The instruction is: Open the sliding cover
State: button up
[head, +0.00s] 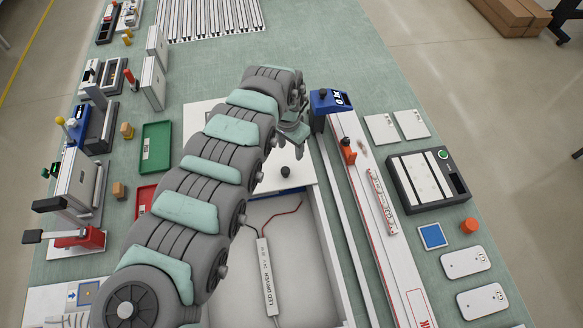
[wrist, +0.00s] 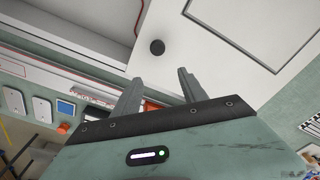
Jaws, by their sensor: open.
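The sliding cover is a flat white panel (head: 298,164) over the far part of the white lightbox (head: 296,243). A black round knob (head: 286,171) stands near the cover's front edge. The near part of the box is uncovered and shows a white LED driver (head: 267,277) with red and dark wires. My gripper (head: 299,133) is beyond the knob in the head view, partly hidden by my arm. In the wrist view my gripper (wrist: 160,76) has its two fingers apart and empty. The knob (wrist: 157,47) lies beyond the fingertips, apart from them. My arm hides part of the cover.
A long white rail with a blue end block (head: 330,101) and orange clamp (head: 347,150) runs right of the box. A dark-framed unit (head: 428,179) stands farther right. Green (head: 156,147) and red (head: 146,199) trays and several fixtures stand left.

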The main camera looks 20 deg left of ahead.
aim_at(285, 170)
jog(key=shift+g, duration=0.5)
jog(key=f, duration=0.3)
jog(key=s+f+p, duration=0.1)
jog(key=f, duration=0.2)
jog(key=s+a+f, duration=0.1)
jog(key=f, duration=0.2)
jog(key=shift+s+f, duration=0.15)
jog(key=shift+f, duration=0.7)
jog(key=shift+a, duration=0.1)
grip_shut()
